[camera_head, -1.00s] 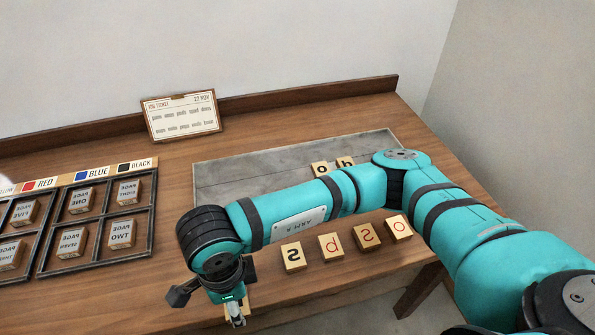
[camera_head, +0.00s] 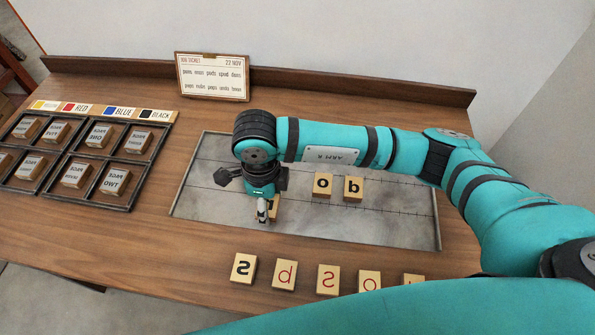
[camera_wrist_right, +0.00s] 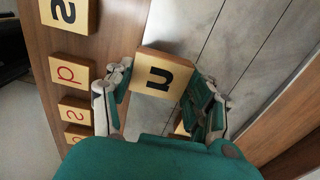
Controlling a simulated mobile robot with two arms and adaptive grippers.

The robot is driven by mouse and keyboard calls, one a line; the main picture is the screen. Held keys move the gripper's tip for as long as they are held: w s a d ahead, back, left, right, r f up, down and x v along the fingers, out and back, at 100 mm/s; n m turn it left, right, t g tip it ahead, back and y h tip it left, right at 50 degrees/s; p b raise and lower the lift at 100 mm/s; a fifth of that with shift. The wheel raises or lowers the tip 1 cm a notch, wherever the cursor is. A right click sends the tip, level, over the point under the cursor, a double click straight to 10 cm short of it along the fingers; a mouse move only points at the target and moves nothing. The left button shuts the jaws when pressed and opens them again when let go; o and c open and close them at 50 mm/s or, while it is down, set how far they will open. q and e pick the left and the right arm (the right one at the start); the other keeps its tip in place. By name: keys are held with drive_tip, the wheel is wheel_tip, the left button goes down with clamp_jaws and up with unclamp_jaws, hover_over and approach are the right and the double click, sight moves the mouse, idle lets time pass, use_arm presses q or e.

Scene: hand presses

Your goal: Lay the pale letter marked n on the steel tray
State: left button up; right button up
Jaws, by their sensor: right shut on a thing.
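The pale letter block (camera_wrist_right: 163,72) has one black character that reads as n or u depending on which way up it is. It sits between the fingers of my right gripper, which is shut on it. In the head view, the right gripper (camera_head: 264,208) is over the left part of the steel tray (camera_head: 330,218), and the block (camera_head: 274,208) is mostly hidden behind the fingers. I cannot tell whether the block touches the tray. Letters o (camera_head: 322,185) and an upside-down b or q shape (camera_head: 353,189) lie on the tray to the right. My left gripper is not in view.
A row of letter blocks, including an s (camera_head: 243,267) and a red letter (camera_head: 285,275), lies on the table in front of the tray. A dark compartment case (camera_head: 128,176) with blocks stands left. A job ticket (camera_head: 212,76) stands at the back. The tray's front right is bare.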

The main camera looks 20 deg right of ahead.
drive_tip(key=p, duration=0.2)
hover_over(292, 184)
drive_tip(key=shift+s+a+f, duration=0.2)
drive_tip(key=shift+s+f, duration=0.05)
drive_tip(key=shift+f, duration=0.15)
drive_tip(key=shift+w+d, duration=0.2)
drive_tip(key=shift+f+p, duration=0.45)
drive_tip(key=shift+f, duration=0.1)
wheel_tip(292, 184, down, 2)
drive_tip(key=shift+f+p, duration=0.1)
drive_tip(key=shift+p, duration=0.35)
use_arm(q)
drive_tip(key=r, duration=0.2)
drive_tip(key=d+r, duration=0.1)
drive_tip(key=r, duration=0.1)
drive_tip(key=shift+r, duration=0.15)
use_arm(e)
drive_tip(key=shift+f, duration=0.2)
drive_tip(key=shift+f, duration=0.15)
drive_tip(key=o, duration=1.1)
